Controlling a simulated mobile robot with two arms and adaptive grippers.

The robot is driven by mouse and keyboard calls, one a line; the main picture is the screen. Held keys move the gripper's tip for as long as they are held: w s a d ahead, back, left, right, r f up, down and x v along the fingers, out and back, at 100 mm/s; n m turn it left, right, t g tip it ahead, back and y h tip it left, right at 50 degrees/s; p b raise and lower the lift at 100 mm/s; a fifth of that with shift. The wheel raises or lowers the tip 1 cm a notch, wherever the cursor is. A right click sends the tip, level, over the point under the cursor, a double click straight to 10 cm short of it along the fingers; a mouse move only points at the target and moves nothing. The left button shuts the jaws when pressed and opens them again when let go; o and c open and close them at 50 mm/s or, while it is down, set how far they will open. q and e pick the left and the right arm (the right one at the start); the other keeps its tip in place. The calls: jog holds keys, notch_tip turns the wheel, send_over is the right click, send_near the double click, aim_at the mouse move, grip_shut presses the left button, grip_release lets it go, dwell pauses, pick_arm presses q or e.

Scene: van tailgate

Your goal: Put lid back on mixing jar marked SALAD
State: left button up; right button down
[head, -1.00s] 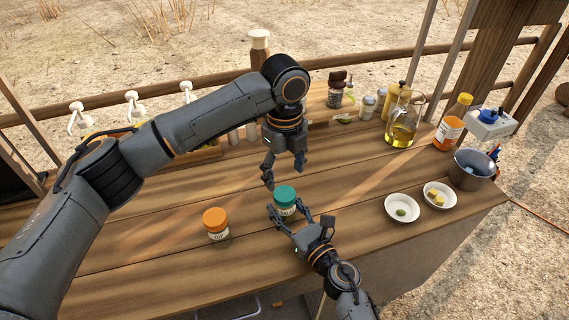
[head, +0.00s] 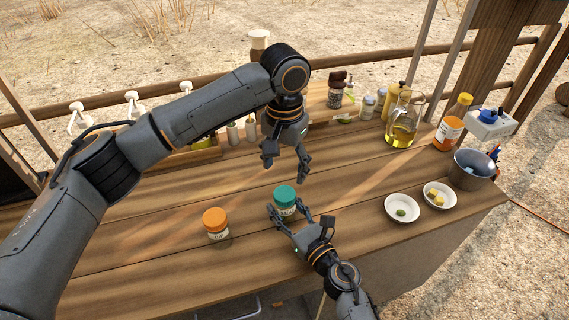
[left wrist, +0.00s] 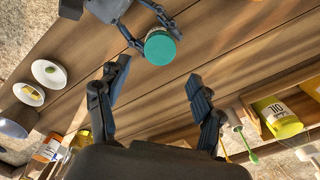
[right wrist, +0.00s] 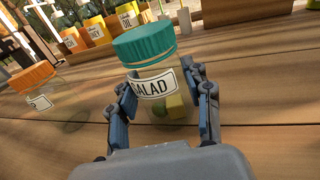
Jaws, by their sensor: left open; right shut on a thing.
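The clear jar marked SALAD (right wrist: 152,88) stands upright on the wooden counter, with green and yellow pieces inside. Its teal lid (head: 285,195) sits on the jar's mouth; I cannot tell how tight it is. The lid also shows in the left wrist view (left wrist: 160,47). My right gripper (head: 290,218) is shut on the jar, one finger on each side below the lid. It shows close up in the right wrist view (right wrist: 160,105). My left gripper (head: 285,172) is open and empty, above and behind the lid, apart from it.
An orange-lidded jar (head: 215,224) stands left of the SALAD jar. Two white bowls (head: 402,208) (head: 440,195), a metal pot (head: 472,168) and an oil jug (head: 401,125) are on the right. Bottles line the back. The counter between the jar and bowls is clear.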

aim_at(285, 193)
pick_arm(q)
jog(key=shift+n, duration=0.4)
jog(key=shift+f, duration=4)
jog(key=shift+c, duration=0.2)
jog(key=c, duration=1.1)
jog(key=m, duration=0.5)
jog(key=shift+c, duration=0.2)
jog(key=o, duration=1.3)
jog(key=shift+o, duration=0.2)
jog(key=shift+r, duration=0.1)
